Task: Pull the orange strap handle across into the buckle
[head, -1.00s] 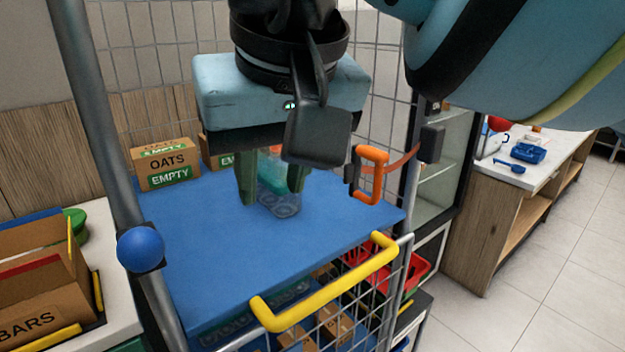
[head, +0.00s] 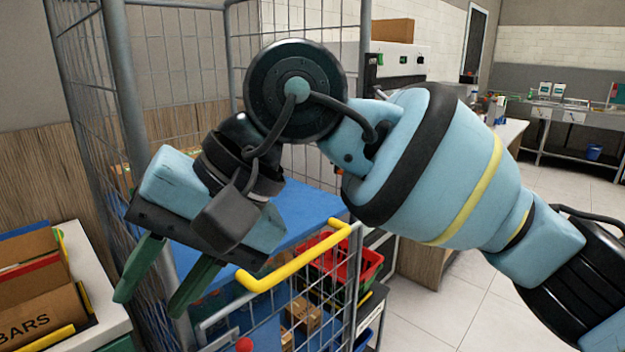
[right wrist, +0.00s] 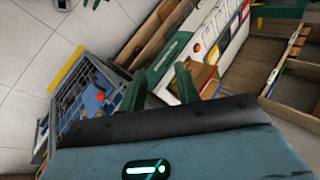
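The orange strap handle and the buckle cannot be made out in the current views; my right arm covers part of the cart in the head view. The wire cart (head: 118,85) has a blue top shelf (head: 305,205) and a yellow bar handle (head: 295,258). My right gripper (head: 151,305) hangs at the cart's left front side, fingers pointing down and apart, with nothing seen between them. In the right wrist view its green fingers (right wrist: 160,85) show a gap, with the cart (right wrist: 88,95) to their left. My left gripper is not in view.
A white counter (head: 92,280) with a cardboard BARS box (head: 35,305) stands close left of my right gripper. A red crate (head: 352,268) shows behind the cart's yellow handle. Open tiled floor (head: 430,310) lies to the right.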

